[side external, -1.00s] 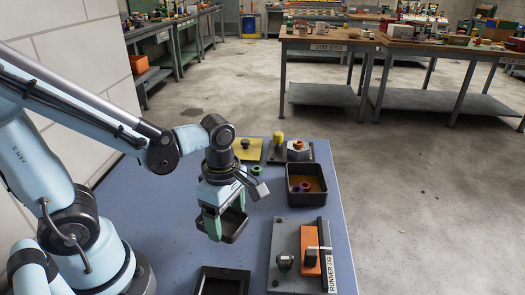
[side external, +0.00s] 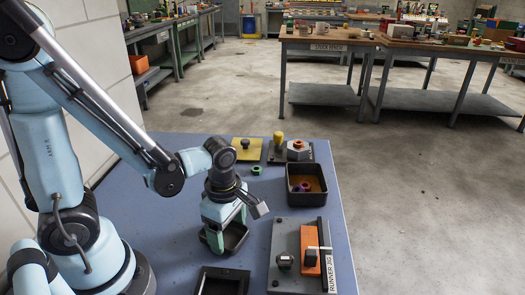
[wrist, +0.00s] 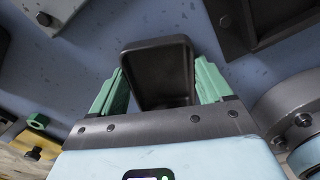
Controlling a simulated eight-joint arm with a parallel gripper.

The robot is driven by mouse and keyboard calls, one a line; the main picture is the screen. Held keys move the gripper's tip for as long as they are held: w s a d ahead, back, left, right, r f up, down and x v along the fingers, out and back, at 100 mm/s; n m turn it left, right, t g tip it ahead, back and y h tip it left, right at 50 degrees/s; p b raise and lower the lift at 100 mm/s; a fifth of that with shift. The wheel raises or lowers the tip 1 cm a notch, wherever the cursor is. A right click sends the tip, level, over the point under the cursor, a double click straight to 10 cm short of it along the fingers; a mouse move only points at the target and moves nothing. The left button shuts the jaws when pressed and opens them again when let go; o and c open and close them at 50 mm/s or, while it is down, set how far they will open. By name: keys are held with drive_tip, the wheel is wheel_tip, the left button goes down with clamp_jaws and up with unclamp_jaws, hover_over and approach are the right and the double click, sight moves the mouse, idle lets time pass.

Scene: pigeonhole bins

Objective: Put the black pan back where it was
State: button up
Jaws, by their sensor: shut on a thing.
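The black pan (side external: 236,238) is a small, open, square-sided dish. My gripper (side external: 224,240) has its green fingers shut on it, low over the blue table in front of the arm. In the wrist view the pan (wrist: 158,72) sits between the two green fingers (wrist: 158,90), and its inside looks empty. I cannot tell whether its underside touches the table. A black square frame or tray (side external: 222,281) lies at the table's near edge, just below the pan in the side view and partly cut off by the picture.
Right of the pan is a grey plate (side external: 284,238) with an orange block (side external: 309,250) and a dark knob. Behind it stands a black bin (side external: 306,190) holding coloured rings. A yellow plate (side external: 247,152) and a green nut (side external: 256,170) lie farther back. The table's left side is clear.

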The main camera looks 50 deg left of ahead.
drive_tip(key=o, duration=1.3)
drive_tip(key=shift+r, duration=6.05)
drive_tip(key=r+m+t, duration=0.1)
drive_tip(key=m+t, duration=0.6)
drive_tip(key=m, duration=1.5)
hover_over(237, 229)
drive_tip(key=w+a, duration=0.1)
drive_tip(key=shift+w+a, duration=0.15)
drive_tip(key=shift+w, duration=0.05)
